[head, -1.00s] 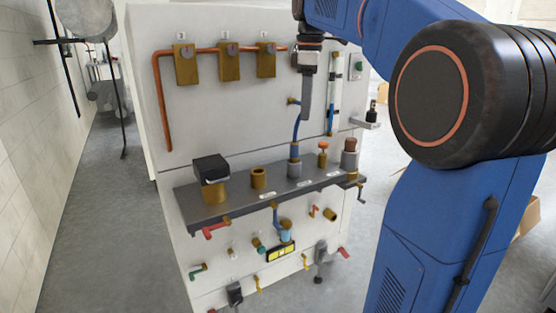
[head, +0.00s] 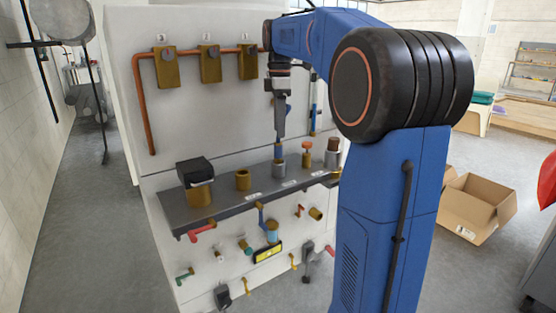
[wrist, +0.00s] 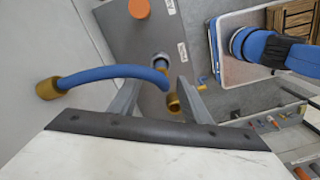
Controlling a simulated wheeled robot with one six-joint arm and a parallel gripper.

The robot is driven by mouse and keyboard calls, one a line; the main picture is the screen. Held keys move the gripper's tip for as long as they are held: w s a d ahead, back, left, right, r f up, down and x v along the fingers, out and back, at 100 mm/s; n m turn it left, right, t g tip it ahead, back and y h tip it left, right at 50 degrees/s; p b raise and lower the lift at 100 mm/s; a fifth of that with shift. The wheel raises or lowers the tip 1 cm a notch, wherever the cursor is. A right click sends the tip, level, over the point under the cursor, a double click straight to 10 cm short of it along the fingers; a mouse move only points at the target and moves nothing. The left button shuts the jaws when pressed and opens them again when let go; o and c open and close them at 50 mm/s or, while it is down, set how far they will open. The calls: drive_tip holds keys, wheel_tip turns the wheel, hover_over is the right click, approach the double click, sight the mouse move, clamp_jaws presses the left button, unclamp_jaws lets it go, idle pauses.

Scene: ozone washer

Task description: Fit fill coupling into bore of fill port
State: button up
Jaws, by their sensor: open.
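A blue hose (wrist: 110,74) bends from a brass fitting (wrist: 47,88) on the panel to between my fingers. A small brass piece (wrist: 173,103), which looks like the fill coupling, shows by the right finger. My gripper (wrist: 160,88) is open, its fingers on either side of the hose end. In the head view my gripper (head: 280,136) points down above a grey upright socket (head: 279,168) on the shelf. Blue hose shows just above that socket; I cannot tell whether its end sits inside. An open brass cylinder (head: 243,180) stands left of it. Which of these is the fill port is unclear.
The dark shelf (head: 222,208) also bears a black-topped brass valve (head: 199,192), an orange-knobbed fitting (head: 307,149) and a brown-capped cylinder (head: 332,152). A copper pipe (head: 141,110) and brass boxes sit on the panel above. Floor at left is clear.

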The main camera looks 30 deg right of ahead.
sight(278, 143)
drive_tip(key=shift+a+f, duration=0.15)
drive_tip(key=shift+f, duration=1.85)
drive_tip(key=shift+a+f, duration=0.15)
drive_tip(key=shift+f, duration=1.8)
clamp_jaws()
